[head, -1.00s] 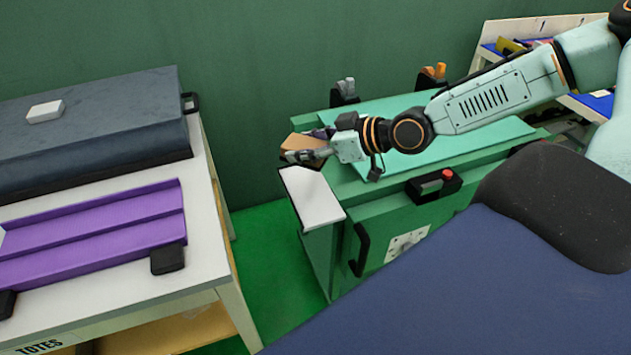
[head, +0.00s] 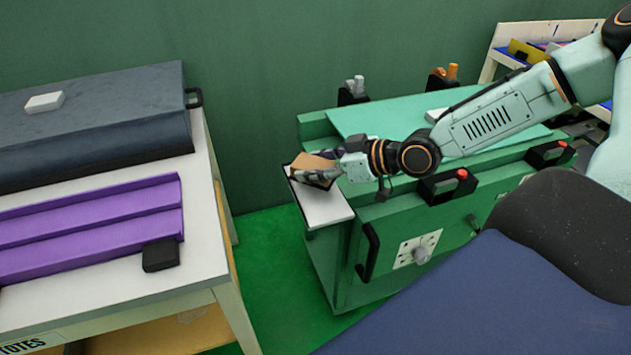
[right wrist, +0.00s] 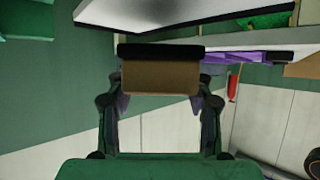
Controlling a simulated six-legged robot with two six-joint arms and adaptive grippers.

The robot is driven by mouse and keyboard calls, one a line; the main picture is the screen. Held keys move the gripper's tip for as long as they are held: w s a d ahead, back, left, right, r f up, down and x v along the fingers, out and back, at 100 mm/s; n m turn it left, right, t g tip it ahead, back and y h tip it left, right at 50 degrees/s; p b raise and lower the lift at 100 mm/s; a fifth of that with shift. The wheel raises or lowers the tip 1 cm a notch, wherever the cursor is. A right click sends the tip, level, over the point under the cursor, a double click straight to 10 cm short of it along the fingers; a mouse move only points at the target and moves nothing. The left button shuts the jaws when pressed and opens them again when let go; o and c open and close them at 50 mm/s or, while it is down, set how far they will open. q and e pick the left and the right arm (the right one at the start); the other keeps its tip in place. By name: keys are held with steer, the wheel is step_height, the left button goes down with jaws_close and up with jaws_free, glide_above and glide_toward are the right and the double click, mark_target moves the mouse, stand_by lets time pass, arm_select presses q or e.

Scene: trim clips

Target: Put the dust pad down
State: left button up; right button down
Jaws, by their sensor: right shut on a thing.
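The dust pad is a tan block (head: 313,162) with a black layer, held over the far end of a white ledge (head: 325,209) on the green bench. My right gripper (head: 322,174) is shut on it. In the right wrist view, the tan block (right wrist: 160,78) sits between the fingertips, its black side facing away from the gripper. Dark edges show around the pad at the ledge's far end; I cannot tell whether the pad touches the ledge. The fingers partly hide the pad in the head view. My left gripper is out of view.
The green bench (head: 335,270) has a lighter green top panel (head: 385,118), upright clamps behind and black blocks with red buttons (head: 461,174) in front. The near part of the ledge is clear. A white table (head: 205,230) at left carries purple trim (head: 95,225) and a dark case (head: 90,115).

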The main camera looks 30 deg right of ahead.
steer(key=f, duration=0.1)
steer(key=f+b, duration=0.2)
steer(key=shift+w+d+f, duration=0.1)
steer(key=shift+d+f, duration=0.15)
steer(key=shift+d, duration=0.05)
steer(key=shift+f, duration=0.15)
steer(key=shift+a+r, duration=0.15)
steer(key=shift+r, duration=0.05)
steer(key=shift+f, duration=0.15)
steer(key=c, duration=0.6)
jaws_free()
steer(key=shift+o, duration=0.2)
